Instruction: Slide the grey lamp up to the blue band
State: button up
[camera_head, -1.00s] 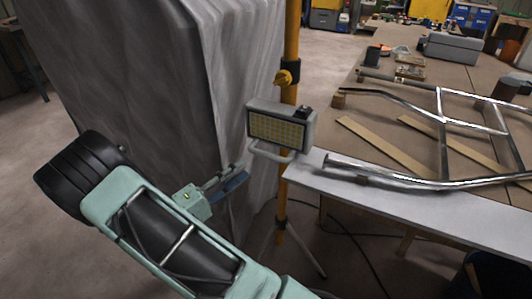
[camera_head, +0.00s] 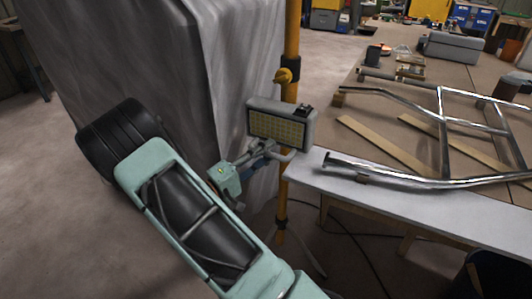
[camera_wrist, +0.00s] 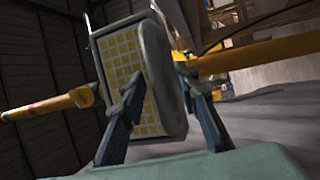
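My gripper (camera_head: 250,155) is just below and left of the lamp's face, close to the handle. In the wrist view the lamp (camera_wrist: 157,50) stands between and beyond the spread fingers of my gripper (camera_wrist: 157,78). Contact cannot be told. The pole (camera_wrist: 255,55) runs behind it and carries a small reddish mark at left.
A grey draped sheet (camera_head: 140,60) hangs close on the left. A bench (camera_head: 330,180) with a metal tube frame (camera_head: 445,130) and wooden strips is on the right. The pole's tripod legs and a cable are on the floor below.

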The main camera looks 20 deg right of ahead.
grip_shut()
notch_tip(320, 180, up, 36)
jog(key=p, duration=1.8)
jog(key=shift+r, duration=0.15)
jog(key=shift+o, duration=0.7)
grip_release()
jog(key=v, duration=1.2)
